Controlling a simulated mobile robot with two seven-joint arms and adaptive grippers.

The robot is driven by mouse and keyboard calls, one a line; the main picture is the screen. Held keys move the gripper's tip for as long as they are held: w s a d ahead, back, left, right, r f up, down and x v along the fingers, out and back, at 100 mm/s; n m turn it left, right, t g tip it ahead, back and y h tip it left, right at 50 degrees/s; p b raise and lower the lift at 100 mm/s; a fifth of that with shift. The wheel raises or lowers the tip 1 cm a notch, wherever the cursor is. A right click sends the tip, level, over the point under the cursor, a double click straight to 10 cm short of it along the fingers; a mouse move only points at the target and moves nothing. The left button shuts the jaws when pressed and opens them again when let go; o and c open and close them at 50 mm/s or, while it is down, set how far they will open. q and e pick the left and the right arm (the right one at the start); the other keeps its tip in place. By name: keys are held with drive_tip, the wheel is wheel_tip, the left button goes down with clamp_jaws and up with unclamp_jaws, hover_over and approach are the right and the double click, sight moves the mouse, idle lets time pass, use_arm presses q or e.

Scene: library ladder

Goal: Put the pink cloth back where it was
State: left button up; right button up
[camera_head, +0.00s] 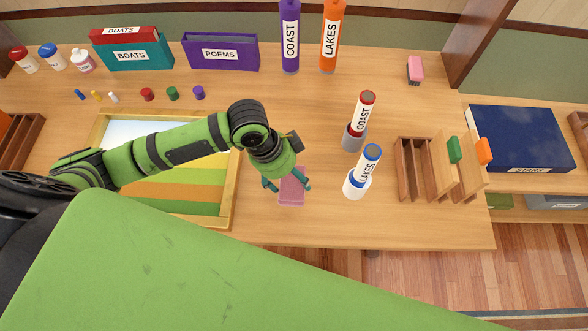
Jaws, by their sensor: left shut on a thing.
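The pink cloth (291,194) is a small flat pink rectangle on the table, right of the framed picture. My left gripper (287,184) is over it, with one fingertip at each long side. It is shut on the cloth, whose far end is partly hidden under the gripper. I cannot tell whether the cloth is lifted off the table. My right gripper is not in view.
A wooden rack (412,170) is farther right. The gold-framed picture (232,190) lies left. A pink-and-grey block (415,70) sits back right.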

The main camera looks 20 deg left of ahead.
use_arm(q)
drive_tip(key=w+f, duration=0.1)
drive_tip(key=w, duration=0.1)
drive_tip(key=w+f, duration=0.1)
drive_tip(key=shift+w+a, duration=0.1)
drive_tip(key=shift+w, duration=0.3)
drive_tip(key=shift+w+f+p, duration=0.1)
drive_tip(key=shift+f+p, duration=0.35)
drive_tip(key=shift+f, duration=1.7)
drive_tip(key=o, duration=1.1)
drive_tip(key=shift+r, duration=0.1)
drive_tip(key=v, duration=1.2)
drive_tip(key=shift+b, duration=0.35)
